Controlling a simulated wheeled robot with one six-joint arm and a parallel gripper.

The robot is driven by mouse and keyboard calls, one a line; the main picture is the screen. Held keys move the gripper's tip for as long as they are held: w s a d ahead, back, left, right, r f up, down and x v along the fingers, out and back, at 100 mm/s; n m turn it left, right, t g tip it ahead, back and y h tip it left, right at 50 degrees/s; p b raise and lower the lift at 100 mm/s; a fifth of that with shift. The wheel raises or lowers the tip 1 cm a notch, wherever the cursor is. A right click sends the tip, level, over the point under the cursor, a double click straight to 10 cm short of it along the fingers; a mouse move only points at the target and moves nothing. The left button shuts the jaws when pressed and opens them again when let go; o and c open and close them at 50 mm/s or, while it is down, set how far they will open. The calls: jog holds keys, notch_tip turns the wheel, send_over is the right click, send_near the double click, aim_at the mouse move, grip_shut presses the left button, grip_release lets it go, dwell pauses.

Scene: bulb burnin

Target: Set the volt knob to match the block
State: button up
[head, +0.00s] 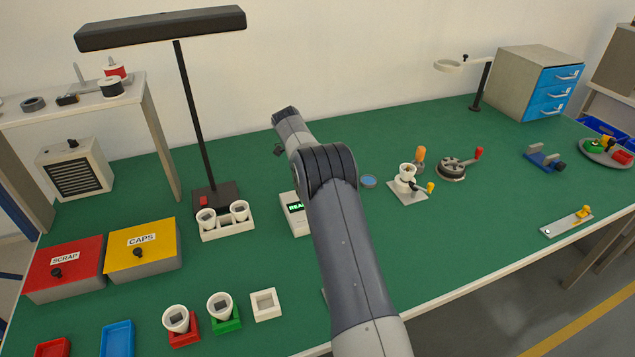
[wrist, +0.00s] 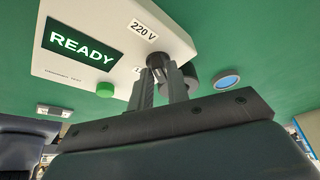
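The tester is a white box (wrist: 110,50) with a lit READY screen and a green button (wrist: 105,90). A "220 V" label (wrist: 143,31) is on its face, and a second label below is mostly covered. A small dark knob (wrist: 156,61) shows between my gripper's fingertips (wrist: 160,72). The fingers are close together at the knob; I cannot tell whether they grip it. The knob's pointing direction is hidden. In the head view, the tester (head: 292,212) is partly behind my arm and my gripper is hidden. No block with a readable voltage shows.
A dark cylinder (wrist: 194,78) is just right of the fingers in the wrist view. A round blue disc (head: 368,181) lies on the green bench. A white holder (head: 228,230) with two bulb cups stands left of the tester, beside a lamp base (head: 213,195).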

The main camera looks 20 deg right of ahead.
jog(key=o, duration=0.3)
jog(key=p+v, duration=0.1)
jog(key=v, duration=0.9)
jog(key=shift+w+r, duration=0.15)
jog(key=shift+r, duration=0.2)
jog(key=shift+a+f, duration=0.15)
jog(key=b+x, duration=0.1)
jog(key=x, duration=0.9)
jog(key=shift+d+f, duration=0.2)
jog(key=shift+f, duration=0.05)
jog(key=shift+a+r, duration=0.1)
jog(key=shift+r, duration=0.05)
